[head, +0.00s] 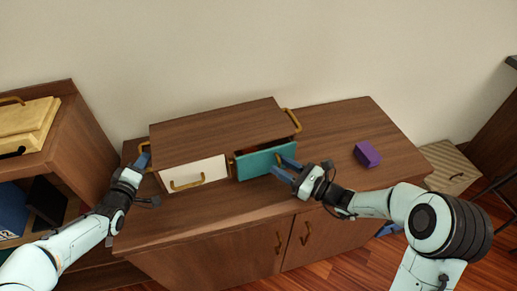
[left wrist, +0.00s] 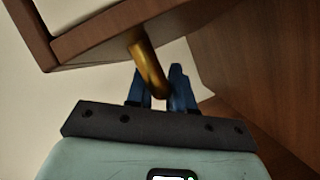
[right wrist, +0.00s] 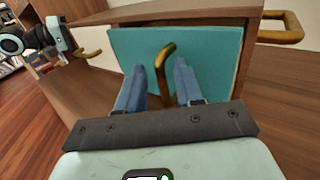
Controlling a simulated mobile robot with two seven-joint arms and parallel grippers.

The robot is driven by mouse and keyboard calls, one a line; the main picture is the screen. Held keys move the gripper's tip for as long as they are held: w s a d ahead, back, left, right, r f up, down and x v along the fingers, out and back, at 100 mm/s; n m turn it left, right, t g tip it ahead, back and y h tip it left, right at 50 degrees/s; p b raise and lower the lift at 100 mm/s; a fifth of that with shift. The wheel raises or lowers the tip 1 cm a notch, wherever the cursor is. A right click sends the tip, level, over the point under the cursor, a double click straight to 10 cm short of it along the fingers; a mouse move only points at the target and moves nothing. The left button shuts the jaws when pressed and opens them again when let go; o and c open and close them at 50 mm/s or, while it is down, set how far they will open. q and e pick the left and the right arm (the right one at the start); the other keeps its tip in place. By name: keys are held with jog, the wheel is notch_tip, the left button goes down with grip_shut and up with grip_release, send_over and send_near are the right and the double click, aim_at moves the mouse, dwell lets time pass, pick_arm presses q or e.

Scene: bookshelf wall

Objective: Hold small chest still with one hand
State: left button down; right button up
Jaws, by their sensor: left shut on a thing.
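The small brown chest (head: 212,130) stands on a wooden cabinet. Its white drawer (head: 205,169) looks closed; its teal drawer (head: 258,164) is pulled partly out, with something reddish inside. My left gripper (head: 143,158) is at the chest's left end. In the left wrist view its blue fingers (left wrist: 165,88) are shut on the brass side handle (left wrist: 149,65). My right gripper (head: 283,168) is at the teal drawer's front. In the right wrist view the fingers (right wrist: 160,82) are apart, on either side of the brass drawer handle (right wrist: 162,62).
A purple box (head: 367,154) lies on the cabinet top (head: 335,130) to the right, with bare surface around it. A bookshelf (head: 65,130) stands at the left, holding a yellow box (head: 30,127). A striped box (head: 450,166) is at the right. The wall is close behind.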

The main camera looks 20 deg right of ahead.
aim_at(275, 158)
grip_shut()
jog(key=shift+w, duration=0.1)
dwell(0.3)
jog(key=shift+w+a, duration=0.15)
jog(key=shift+w, duration=1.25)
jog(key=shift+o, duration=0.8)
grip_release()
jog(key=shift+s, duration=0.1)
